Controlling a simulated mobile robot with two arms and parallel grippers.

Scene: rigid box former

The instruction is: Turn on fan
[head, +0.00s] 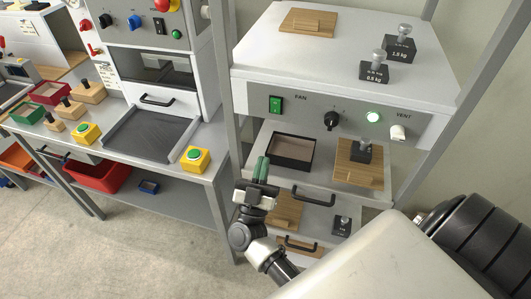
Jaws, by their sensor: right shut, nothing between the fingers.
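The fan switch (275,104) is a green rocker beside the word FAN on the grey front panel of the rack unit. I cannot tell which way the rocker is tipped. My right gripper (262,169) is shut and empty. It appears below the switch in the picture, in front of the rack and left of the open dark-lined box, apart from the panel. My left gripper is not in view.
A black knob (331,120) and a white vent knob (398,132) share the panel. A dark-lined box (292,150) and wooden block (358,165) sit on the shelf below. Weights (374,70) stand on top. A workbench with a yellow button box (195,159) is at left.

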